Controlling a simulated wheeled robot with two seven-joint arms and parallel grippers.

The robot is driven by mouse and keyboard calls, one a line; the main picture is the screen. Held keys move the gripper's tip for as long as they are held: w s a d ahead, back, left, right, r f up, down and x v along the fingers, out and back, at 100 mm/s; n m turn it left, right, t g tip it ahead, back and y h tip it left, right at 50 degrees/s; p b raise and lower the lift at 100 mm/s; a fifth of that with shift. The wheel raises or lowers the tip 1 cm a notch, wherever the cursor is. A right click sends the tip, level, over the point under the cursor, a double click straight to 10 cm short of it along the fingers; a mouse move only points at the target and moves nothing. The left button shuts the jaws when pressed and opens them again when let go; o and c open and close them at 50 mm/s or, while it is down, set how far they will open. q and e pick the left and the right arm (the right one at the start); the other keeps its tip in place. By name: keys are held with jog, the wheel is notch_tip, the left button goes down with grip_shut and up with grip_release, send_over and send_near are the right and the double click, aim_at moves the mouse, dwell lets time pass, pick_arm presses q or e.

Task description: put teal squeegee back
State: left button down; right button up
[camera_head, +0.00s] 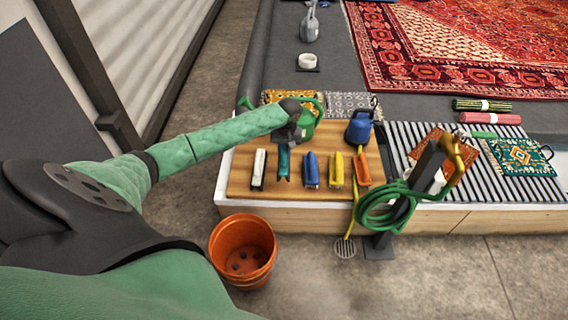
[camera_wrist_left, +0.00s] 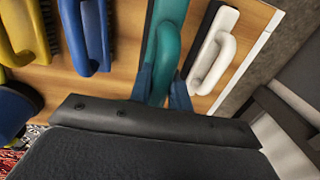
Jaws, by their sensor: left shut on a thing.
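The teal squeegee (camera_head: 283,163) is in the row of tools on the wooden board (camera_head: 240,184), between a white-handled tool (camera_head: 259,168) and a blue-handled one (camera_head: 310,170). My left gripper (camera_head: 286,142) is over its far end. In the left wrist view, the fingers of my left gripper (camera_wrist_left: 161,88) are shut on the handle of the teal squeegee (camera_wrist_left: 168,40). The white-handled tool (camera_wrist_left: 213,55) lies close beside it, apart. I cannot tell whether the squeegee touches the board. My right gripper is out of view.
Yellow (camera_head: 336,169) and orange (camera_head: 362,169) tools continue the row. A green watering can (camera_head: 307,122) and a blue can (camera_head: 359,127) stand behind. An orange bucket (camera_head: 243,250) is on the floor in front; a coiled green hose (camera_head: 385,207) hangs at right.

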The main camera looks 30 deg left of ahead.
pick_arm(q)
notch_tip(320, 180, down, 6)
jog(key=shift+f+b, duration=0.2)
jog(key=shift+b, duration=0.15)
jog(key=c, duration=1.3)
grip_release()
